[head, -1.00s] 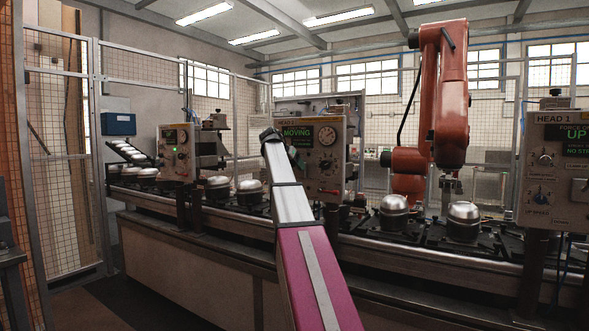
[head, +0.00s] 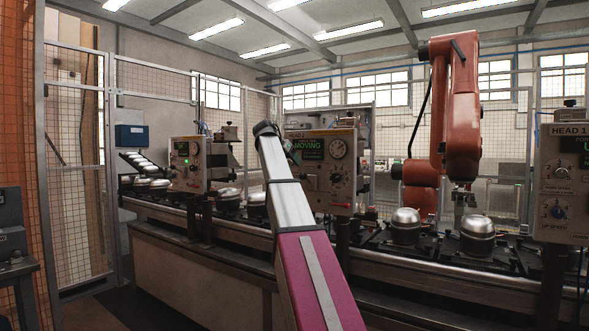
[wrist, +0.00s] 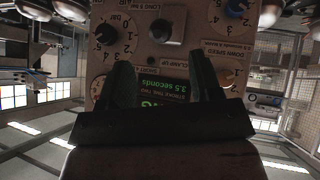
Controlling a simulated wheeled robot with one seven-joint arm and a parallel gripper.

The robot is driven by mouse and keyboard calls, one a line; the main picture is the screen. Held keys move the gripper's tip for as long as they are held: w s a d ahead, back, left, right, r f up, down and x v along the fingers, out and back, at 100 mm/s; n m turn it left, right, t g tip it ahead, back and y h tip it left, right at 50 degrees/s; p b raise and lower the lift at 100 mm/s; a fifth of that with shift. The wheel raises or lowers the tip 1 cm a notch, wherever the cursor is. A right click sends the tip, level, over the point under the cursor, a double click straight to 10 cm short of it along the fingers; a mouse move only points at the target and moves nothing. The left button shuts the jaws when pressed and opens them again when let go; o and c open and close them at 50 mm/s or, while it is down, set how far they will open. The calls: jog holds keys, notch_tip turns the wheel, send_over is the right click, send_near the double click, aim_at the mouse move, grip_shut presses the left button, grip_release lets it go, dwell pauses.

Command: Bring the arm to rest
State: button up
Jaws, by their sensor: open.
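My arm, pink then silver, reaches from the bottom middle of the head view up to a dark end in front of a control panel (head: 327,165) whose screen reads MOVING. In the wrist view my gripper (wrist: 165,85) shows two dark fingers, spread apart with nothing between them. Behind the fingers is an upside-down control panel (wrist: 170,50) with dials, knobs and a green-lettered screen. The fingers overlap the screen in the picture; I cannot tell the gap to it. The fingers cannot be made out in the head view.
A conveyor line (head: 395,270) crosses the head view, carrying several silver-topped compressors (head: 478,235). An orange robot arm (head: 455,110) stands behind it. Another panel (head: 567,175) stands at the right. Mesh fencing (head: 75,170) is at the left, with a grey machine (head: 14,240) at the edge.

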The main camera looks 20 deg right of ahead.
dwell(0.4)
jog(key=s+a+f+n+y, duration=0.1)
jog(key=s+a+f+n, duration=0.15)
jog(key=f, duration=1.05)
jog(key=s+a+f+n+y, duration=0.2)
jog(key=a+f, duration=0.1)
jog(key=f, duration=1.1)
jog(key=s+a+f+n+y, duration=0.1)
jog(key=s+a+f+n, duration=0.15)
jog(key=f, duration=1.05)
jog(key=s+a+f+n+g+y, duration=0.1)
jog(key=s+a+f, duration=0.3)
jog(key=s+f, duration=0.8)
jog(key=s+a+f+n+g+y, duration=0.1)
jog(key=s+a+f, duration=0.4)
jog(key=s+f, duration=0.7)
notch_tip(320, 180, down, 5)
jog(key=n+y, duration=0.1)
jog(key=y, duration=0.1)
jog(key=shift+s+a+g+y, duration=0.15)
jog(key=shift+s+g+y, duration=0.15)
jog(key=shift+s+g, duration=0.1)
